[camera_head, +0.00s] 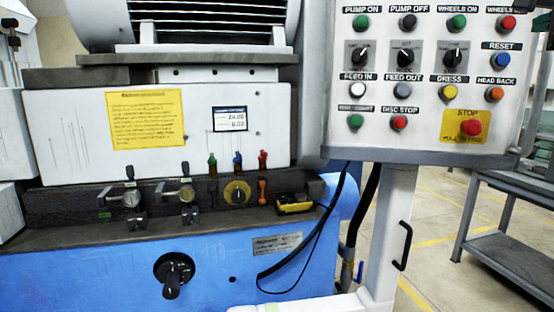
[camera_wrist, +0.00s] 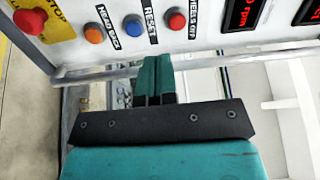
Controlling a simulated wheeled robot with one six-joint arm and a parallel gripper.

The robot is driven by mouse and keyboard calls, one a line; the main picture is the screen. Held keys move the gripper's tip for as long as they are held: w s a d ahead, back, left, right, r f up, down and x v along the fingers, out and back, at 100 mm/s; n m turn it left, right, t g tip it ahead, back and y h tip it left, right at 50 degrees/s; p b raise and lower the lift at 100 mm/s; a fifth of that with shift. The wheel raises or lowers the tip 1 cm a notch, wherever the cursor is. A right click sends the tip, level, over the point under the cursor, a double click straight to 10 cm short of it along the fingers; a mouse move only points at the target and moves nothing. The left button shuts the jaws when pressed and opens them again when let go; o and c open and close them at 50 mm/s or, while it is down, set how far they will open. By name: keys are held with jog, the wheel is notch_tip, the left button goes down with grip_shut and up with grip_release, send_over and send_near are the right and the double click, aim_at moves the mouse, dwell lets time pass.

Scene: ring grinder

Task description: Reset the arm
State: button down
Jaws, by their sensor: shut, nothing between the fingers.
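My gripper (camera_wrist: 154,64) shows only in the wrist view. Its two teal fingers are together with nothing between them. The fingertips point toward the control panel and overlap a grey rail (camera_wrist: 100,71) along the panel's edge; I cannot tell whether they touch it. My gripper is not visible there.
The blue grinder (camera_head: 215,271) fills the left, with valves, gauges and a black knob (camera_head: 173,270) on its front. A red STOP button (camera_head: 471,127) sits at the panel's lower right. A grey metal table (camera_head: 515,262) stands at the right, with open floor (camera_head: 430,235) before it.

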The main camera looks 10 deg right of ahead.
jog(key=w+a+f+n+g+y, duration=0.2)
jog(key=a+f+n+y, duration=0.15)
jog(key=a+f, duration=0.3)
jog(key=w+a+f+n+g+y, duration=0.1)
jog(key=w+a+f+n+y, duration=0.25)
jog(key=a+f, duration=0.35)
jog(key=s+a+f+n+g+y, duration=0.2)
jog(key=s+a+f+n+g, duration=0.1)
jog(key=a+f+n, duration=0.4)
jog(key=s+a+f+n+g+y, duration=0.2)
jog(key=s+a+f+g, duration=0.15)
jog(key=a, duration=0.55)
jog(key=s+a+f+n+g, duration=0.4)
jog(key=s+a+f+n, duration=0.1)
jog(key=s, duration=0.4)
jog(key=s+a+f+n+g, duration=0.3)
jog(key=s+a+f+n, duration=0.2)
jog(key=s+f+n, duration=0.2)
jog(key=shift+s+f+n+g, duration=0.35)
jog(key=shift+s+f+n, duration=0.05)
jog(key=shift+s, duration=0.5)
jog(key=shift+a, duration=0.15)
